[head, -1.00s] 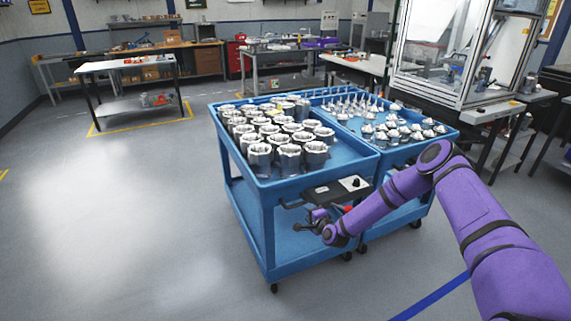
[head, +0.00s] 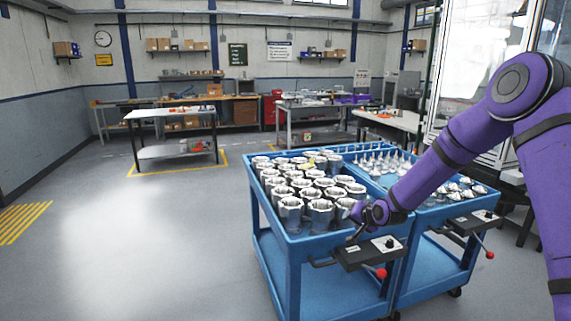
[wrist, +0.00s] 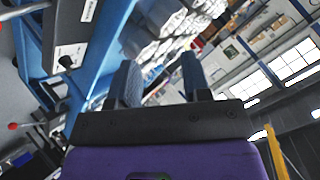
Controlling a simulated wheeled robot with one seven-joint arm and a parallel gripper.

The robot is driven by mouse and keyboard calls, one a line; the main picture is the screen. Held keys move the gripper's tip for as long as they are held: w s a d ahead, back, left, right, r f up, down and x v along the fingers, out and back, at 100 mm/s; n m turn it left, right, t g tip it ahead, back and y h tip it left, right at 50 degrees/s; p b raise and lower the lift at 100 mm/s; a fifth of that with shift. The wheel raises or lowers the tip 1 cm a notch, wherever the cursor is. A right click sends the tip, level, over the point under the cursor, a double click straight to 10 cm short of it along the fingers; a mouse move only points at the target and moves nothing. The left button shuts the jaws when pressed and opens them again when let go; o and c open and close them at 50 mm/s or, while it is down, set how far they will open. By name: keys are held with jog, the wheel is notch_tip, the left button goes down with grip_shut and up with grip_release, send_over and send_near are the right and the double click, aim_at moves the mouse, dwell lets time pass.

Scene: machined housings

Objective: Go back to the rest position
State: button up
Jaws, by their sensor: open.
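My purple arm reaches in from the right in the head view. My gripper (head: 355,238) is small there, in front of the near right corner of the left blue cart (head: 272,225), above its control box. In the wrist view, the two dark fingers of my gripper (wrist: 160,80) stand apart with nothing between them. The silver machined housings (head: 300,195) stand in rows on the left cart's top; they also show beyond the fingers in the wrist view (wrist: 160,30). My wrist partly hides the nearest right housings.
A second blue cart with smaller cone-shaped parts (head: 465,190) stands at the right. Black control boxes (head: 370,252) with red knobs stick out from the cart fronts. A white table (head: 170,114) stands at the back left. The floor (head: 150,240) at the left is clear.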

jog(key=s+d+r+n+g+h, duration=0.1)
jog(key=s+d+r+n+h, duration=0.15)
jog(key=s+r, duration=0.9)
jog(key=s+d+r+n+g+h, duration=0.1)
jog(key=s+d+r+g+h, duration=0.15)
jog(key=s+r, duration=0.9)
jog(key=s+d+r, duration=0.1)
jog(key=s+r, duration=0.2)
jog(key=s, duration=1)
jog(key=s+d+r+n+g, duration=0.1)
jog(key=s+d+r, duration=0.1)
jog(key=s, duration=1.1)
jog(key=shift+r+y, duration=0.4)
jog(key=shift+r, duration=0.35)
